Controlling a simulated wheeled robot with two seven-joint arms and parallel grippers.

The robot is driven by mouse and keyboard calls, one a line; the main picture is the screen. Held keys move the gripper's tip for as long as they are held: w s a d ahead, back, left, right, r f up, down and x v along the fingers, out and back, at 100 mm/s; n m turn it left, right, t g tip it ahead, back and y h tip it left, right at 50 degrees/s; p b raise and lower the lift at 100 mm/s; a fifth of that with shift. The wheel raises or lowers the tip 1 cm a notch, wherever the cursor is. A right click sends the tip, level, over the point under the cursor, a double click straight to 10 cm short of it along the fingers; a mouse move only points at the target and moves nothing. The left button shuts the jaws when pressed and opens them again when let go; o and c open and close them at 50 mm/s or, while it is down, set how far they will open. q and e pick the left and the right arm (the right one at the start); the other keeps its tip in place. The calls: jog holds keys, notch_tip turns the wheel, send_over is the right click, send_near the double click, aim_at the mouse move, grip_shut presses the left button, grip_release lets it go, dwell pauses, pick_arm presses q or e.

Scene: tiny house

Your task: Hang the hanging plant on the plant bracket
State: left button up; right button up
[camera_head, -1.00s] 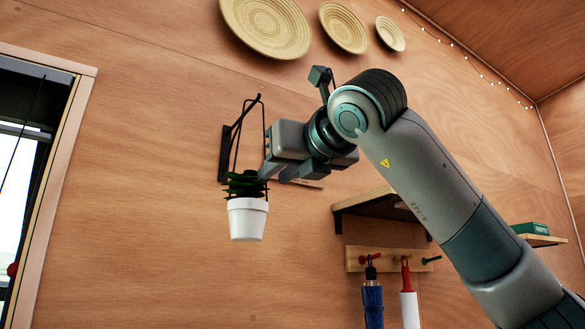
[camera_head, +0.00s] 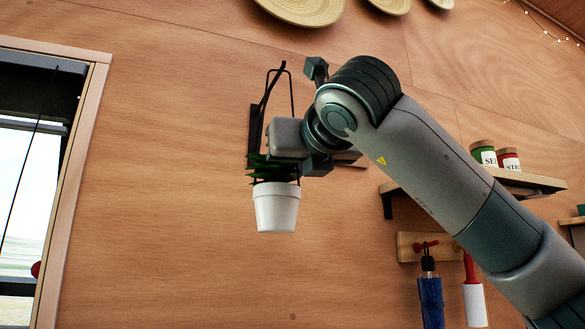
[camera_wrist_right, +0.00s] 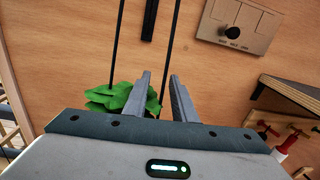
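The hanging plant has a white pot (camera_head: 276,208), green leaves and a thin black wire hanger (camera_head: 292,92). It hangs upright against the wood wall. The dark plant bracket (camera_head: 255,130) is on the wall behind it, its arm slanting up to the hanger's top; I cannot tell whether the hanger rests on it. My right gripper (camera_head: 262,163) is at the leaves, just above the pot. In the right wrist view its fingers (camera_wrist_right: 161,78) are apart, with one hanger wire running between them and the leaves (camera_wrist_right: 118,98) beside the left finger. My left gripper is out of view.
A window frame (camera_head: 75,190) is at the left. At the right are a shelf (camera_head: 530,181) with jars and a hook rack (camera_head: 408,247) holding a blue umbrella (camera_head: 431,300) and a lint roller (camera_head: 474,303). Below the pot is bare wall. A panel (camera_wrist_right: 240,25) shows in the wrist view.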

grip_shut()
dwell(1.2)
dwell(0.6)
grip_release()
jog(key=shift+w, duration=0.1)
jog(key=shift+d+f, duration=0.1)
jog(key=shift+d, duration=0.05)
